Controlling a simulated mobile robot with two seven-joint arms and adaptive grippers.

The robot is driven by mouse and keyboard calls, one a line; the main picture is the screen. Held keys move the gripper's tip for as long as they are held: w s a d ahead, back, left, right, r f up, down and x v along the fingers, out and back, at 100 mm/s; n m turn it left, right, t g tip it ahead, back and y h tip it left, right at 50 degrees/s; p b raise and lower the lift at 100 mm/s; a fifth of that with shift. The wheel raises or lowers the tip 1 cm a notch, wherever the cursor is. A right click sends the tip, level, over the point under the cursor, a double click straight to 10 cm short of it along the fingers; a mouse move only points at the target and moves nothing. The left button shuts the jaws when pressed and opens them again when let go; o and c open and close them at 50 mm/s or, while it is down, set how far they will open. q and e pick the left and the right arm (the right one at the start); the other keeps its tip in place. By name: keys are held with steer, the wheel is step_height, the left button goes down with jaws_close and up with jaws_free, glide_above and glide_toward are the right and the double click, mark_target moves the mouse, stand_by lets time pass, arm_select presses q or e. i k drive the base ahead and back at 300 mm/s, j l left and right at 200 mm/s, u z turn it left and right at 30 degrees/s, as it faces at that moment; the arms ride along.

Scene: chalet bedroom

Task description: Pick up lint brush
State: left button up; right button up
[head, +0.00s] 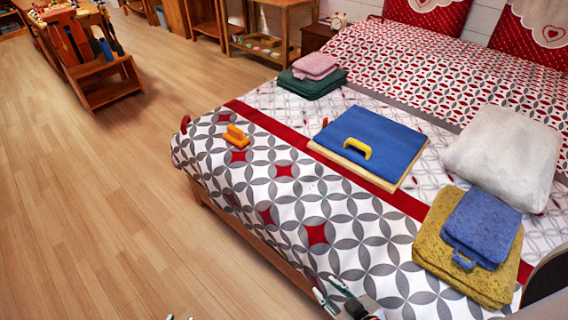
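A small orange brush-like object with a raised handle (236,136), which looks like the lint brush, lies on the patterned bedspread near the bed's left edge. Its underside is hidden. My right gripper (331,294) is at the bottom edge, over the near side of the bed, with its fingers apart and nothing between them. It is well below and to the right of the orange object. Only two fingertips of my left gripper (180,318) show at the bottom edge, apart from each other, over the floor.
The bed also holds a blue folded item with a yellow handle (372,137) on a board, folded green and pink cloths (312,85), yellow and blue towels (455,250) and a white pillow (505,155). A wooden tool rack (100,85) stands at upper left. The floor (90,200) is clear.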

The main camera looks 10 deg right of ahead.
mark_target(235, 136)
steer(key=i+j+z, duration=0.2)
steer(key=z, duration=0.25)
steer(key=i+j+z, duration=0.1)
steer(key=j+z, duration=0.25)
steer(key=z, duration=0.15)
steer(key=i+j+z, duration=0.1)
steer(key=j, duration=0.35)
steer(key=i+j+z, duration=0.1)
steer(key=j, duration=0.35)
steer(key=i+j+z, duration=0.1)
steer(key=j, duration=0.4)
steer(key=i+j+z, duration=0.1)
steer(key=j, duration=0.4)
